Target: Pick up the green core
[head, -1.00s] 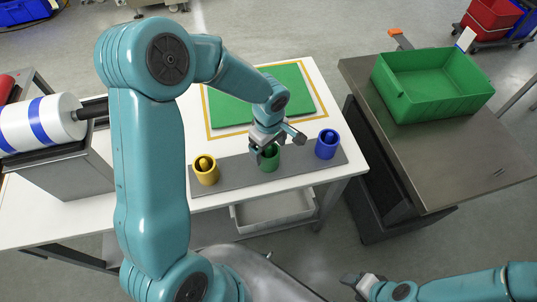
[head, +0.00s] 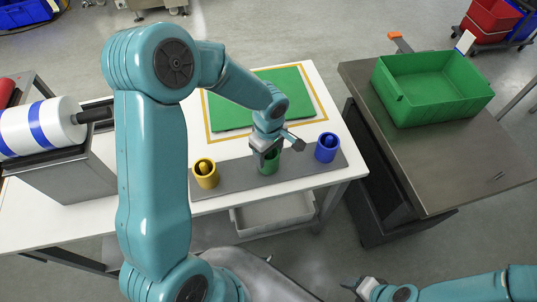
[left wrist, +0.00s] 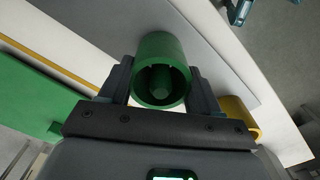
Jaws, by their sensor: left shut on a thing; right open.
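The green core (head: 268,163) is an upright hollow cylinder on the grey strip (head: 232,179), between a yellow core (head: 205,176) and a blue core (head: 326,149). My left gripper (head: 267,151) is shut on it from above and hides part of its top. In the left wrist view the green core (left wrist: 162,62) sits between the two fingers, with a green peg inside its opening. The yellow core (left wrist: 240,118) shows partly behind the right finger. My right gripper (head: 352,285) is open and empty at the bottom, away from the table.
A green mat (head: 292,88) lies on the white table (head: 150,205) behind the strip. A green bin (head: 433,105) stands on the metal table (head: 420,160) at right. A white roll with blue stripes (head: 38,127) is at left. A grey tray (head: 275,213) hangs below the table edge.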

